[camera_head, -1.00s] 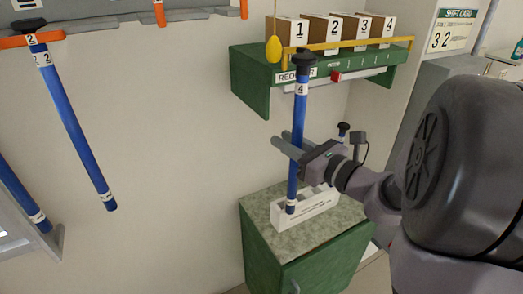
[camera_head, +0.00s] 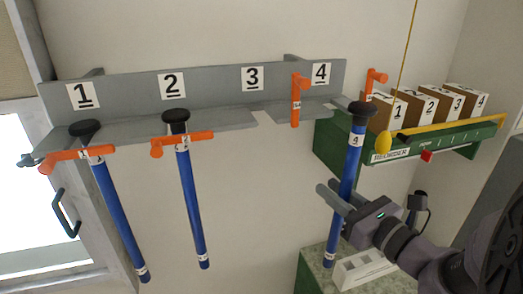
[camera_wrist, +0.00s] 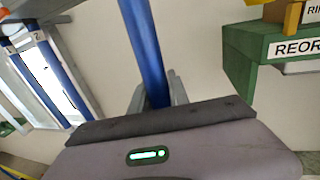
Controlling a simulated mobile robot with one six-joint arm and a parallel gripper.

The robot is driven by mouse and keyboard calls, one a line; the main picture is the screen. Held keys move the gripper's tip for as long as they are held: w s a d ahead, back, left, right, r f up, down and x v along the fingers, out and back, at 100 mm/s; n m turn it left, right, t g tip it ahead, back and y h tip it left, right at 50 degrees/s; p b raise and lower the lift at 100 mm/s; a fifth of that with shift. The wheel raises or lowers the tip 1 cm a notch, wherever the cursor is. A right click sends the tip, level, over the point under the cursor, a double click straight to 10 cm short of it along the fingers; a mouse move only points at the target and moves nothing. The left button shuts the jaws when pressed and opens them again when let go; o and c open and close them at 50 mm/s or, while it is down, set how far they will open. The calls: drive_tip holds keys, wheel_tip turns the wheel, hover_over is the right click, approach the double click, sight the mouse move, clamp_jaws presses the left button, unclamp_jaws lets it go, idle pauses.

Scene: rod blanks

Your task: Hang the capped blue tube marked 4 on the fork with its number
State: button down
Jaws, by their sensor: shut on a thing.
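My gripper (camera_head: 337,198) is shut on the blue tube marked 4 (camera_head: 352,170), around its lower middle. The tube hangs nearly upright, with its black cap (camera_head: 360,108) on top and a white 4 label below it. Its bottom end appears left of the white block (camera_head: 362,268). In the wrist view the blue shaft (camera_wrist: 147,50) runs up between the fingers; its cap is out of view. The grey fork rail (camera_head: 225,85) carries plates 1 to 4. The fork at plate 4 (camera_head: 321,74) looks empty; an orange gate (camera_head: 371,84) stands raised at its right.
Blue tubes hang at forks 1 (camera_head: 120,220) and 2 (camera_head: 191,205), with orange gates across. Fork 3 looks empty, its gate (camera_head: 296,100) raised. The green reorder shelf (camera_head: 340,150) with numbered boxes stands right behind the held tube. A yellow pull (camera_head: 384,145) hangs there.

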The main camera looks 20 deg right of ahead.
drive_tip(key=w+f+p, duration=0.1)
drive_tip(key=w+p, duration=0.4)
drive_tip(key=w, duration=0.5)
drive_tip(key=shift+w+a+f, duration=0.15)
drive_tip(key=shift+w, duration=0.1)
idle(0.4)
drive_tip(key=c, duration=1.2)
unclamp_jaws()
drive_tip(key=shift+o, duration=0.2)
drive_tip(key=shift+s, duration=0.1)
